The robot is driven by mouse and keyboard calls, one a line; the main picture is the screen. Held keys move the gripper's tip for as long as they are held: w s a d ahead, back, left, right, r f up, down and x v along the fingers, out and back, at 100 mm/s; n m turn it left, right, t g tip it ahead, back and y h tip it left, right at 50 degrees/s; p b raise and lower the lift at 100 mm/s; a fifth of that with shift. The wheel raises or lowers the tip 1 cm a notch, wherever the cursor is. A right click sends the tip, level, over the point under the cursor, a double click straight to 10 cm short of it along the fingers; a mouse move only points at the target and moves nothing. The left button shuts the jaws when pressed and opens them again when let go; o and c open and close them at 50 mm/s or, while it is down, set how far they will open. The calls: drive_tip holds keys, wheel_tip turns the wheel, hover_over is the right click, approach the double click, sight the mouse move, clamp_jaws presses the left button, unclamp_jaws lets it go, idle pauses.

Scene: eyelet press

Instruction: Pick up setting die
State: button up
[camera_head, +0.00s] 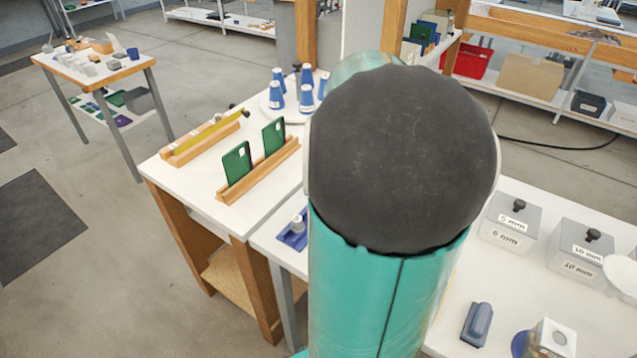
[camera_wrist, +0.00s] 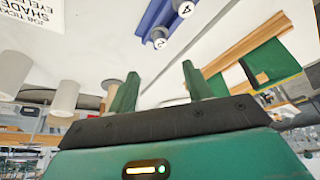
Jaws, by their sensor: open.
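Grey cylinders marked 4 (camera_wrist: 184,8) and 2 (camera_wrist: 158,42) sit at a blue holder (camera_wrist: 150,18) at the top of the wrist view; they look like setting dies, but I cannot tell which one the task means. In the head view a blue holder (camera_head: 287,239) with a grey cylinder (camera_head: 298,224) shows just left of my arm. My gripper (camera_wrist: 160,84) is open and empty in the wrist view, with its two green fingers apart and clear of the cylinders. In the head view my gripper is hidden behind my arm.
Wooden racks hold green cards (camera_head: 237,163) and a yellow strip (camera_head: 210,136). Blue cones (camera_head: 276,95) stand behind. On the right are lidded grey boxes (camera_head: 511,220), a dark blue block (camera_head: 477,324) and a pale holed block (camera_head: 553,339).

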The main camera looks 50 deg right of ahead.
drive_tip(key=x, duration=0.7)
drive_tip(key=shift+w+a, duration=0.1)
drive_tip(key=shift+w, duration=0.1)
drive_tip(key=shift+f, duration=0.65)
drive_tip(key=x, duration=0.4)
drive_tip(key=shift+f, duration=0.1)
clamp_jaws()
